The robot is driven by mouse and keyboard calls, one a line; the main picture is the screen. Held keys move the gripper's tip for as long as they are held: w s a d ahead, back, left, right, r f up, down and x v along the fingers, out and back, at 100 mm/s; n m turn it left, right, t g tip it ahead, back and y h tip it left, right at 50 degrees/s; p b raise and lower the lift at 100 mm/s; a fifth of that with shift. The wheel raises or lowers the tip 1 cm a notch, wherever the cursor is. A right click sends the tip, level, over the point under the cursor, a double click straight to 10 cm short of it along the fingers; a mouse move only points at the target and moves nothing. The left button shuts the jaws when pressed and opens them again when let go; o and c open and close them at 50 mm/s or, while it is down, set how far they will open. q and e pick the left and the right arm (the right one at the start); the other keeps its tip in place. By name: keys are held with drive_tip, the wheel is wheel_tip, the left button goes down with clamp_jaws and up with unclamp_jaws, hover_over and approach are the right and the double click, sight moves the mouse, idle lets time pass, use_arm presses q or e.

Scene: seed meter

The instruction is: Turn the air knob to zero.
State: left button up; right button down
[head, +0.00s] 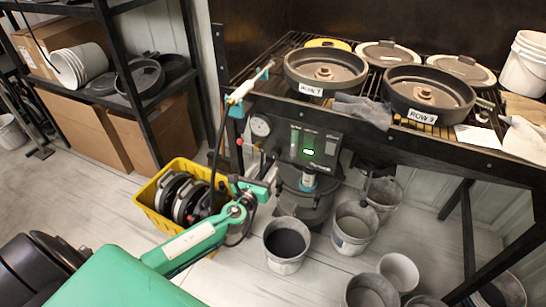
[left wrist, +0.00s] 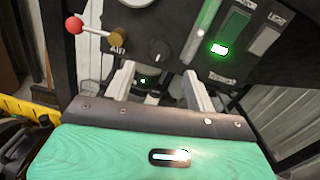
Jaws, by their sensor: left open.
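The air knob (left wrist: 158,52) is a small dark round knob on the black panel in the left wrist view, with a pale mark on it. The word AIR shows on the panel to its left. My left gripper (left wrist: 158,78) is open, its two pale fingers apart, below the knob in the picture and with nothing visibly held. The knob sits between the lines of the fingers and looks clear of both. In the head view, my left gripper (head: 265,181) is low in front of the black panel (head: 311,133); I cannot make out the knob there. My right gripper is not in view.
A red-ball lever (left wrist: 75,25) on a brass valve stands left of the knob. A pressure gauge (head: 260,126) and a lit green display (head: 308,152) are on the panel. A yellow crate (head: 150,203) and several buckets stand around. The rack (head: 460,145) overhangs above.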

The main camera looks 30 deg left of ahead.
sight(274, 156)
use_arm(q)
drive_tip(key=w, duration=0.7)
drive_tip(key=shift+w+a, duration=0.25)
drive_tip(key=shift+w, duration=0.15)
drive_tip(key=shift+c, duration=0.3)
drive_tip(key=c, duration=0.9)
